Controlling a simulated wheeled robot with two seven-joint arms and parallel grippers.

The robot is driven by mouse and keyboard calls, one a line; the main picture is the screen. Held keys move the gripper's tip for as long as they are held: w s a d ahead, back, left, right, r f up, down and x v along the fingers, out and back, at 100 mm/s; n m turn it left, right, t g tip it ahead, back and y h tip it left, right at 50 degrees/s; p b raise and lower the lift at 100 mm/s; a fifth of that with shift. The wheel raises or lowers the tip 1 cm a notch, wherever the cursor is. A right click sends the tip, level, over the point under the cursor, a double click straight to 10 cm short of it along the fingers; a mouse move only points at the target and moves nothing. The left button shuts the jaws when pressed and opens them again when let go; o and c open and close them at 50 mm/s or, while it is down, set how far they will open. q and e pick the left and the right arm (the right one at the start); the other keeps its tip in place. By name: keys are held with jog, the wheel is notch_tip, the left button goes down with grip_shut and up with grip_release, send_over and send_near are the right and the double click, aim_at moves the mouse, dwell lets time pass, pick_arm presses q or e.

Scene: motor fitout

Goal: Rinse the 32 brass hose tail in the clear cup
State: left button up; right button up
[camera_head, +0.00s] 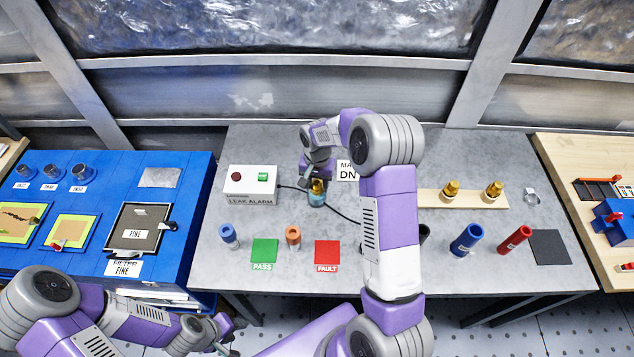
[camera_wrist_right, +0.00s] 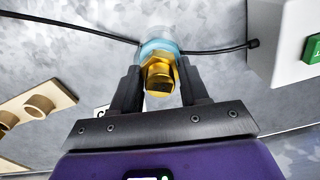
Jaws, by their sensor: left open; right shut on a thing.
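My right gripper (camera_head: 316,178) is shut on a brass hose tail (camera_wrist_right: 160,75), whose hex end shows between the fingers in the right wrist view. The clear cup (camera_head: 317,199) with light blue liquid stands on the grey bench just below. In the right wrist view the cup (camera_wrist_right: 158,46) shows directly beyond the hose tail, which is at its mouth; how deep its lower end reaches is hidden. Two other brass fittings (camera_head: 452,188) (camera_head: 493,189) stand on a wooden rack (camera_head: 475,203). My left gripper (camera_head: 226,336) is open and empty at the lower left, in front of the bench.
The leak alarm box (camera_head: 250,199) stands left of the cup, its black cable (camera_wrist_right: 75,30) passing close by. A label card (camera_head: 347,171) is right of it. Green pass (camera_head: 264,252) and red fault (camera_head: 327,253) pads lie in front. My right arm hides part of the bench.

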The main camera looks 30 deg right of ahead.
jog(key=shift+r, duration=0.15)
jog(key=shift+r+p, duration=2.5)
jog(key=shift+r, duration=1.15)
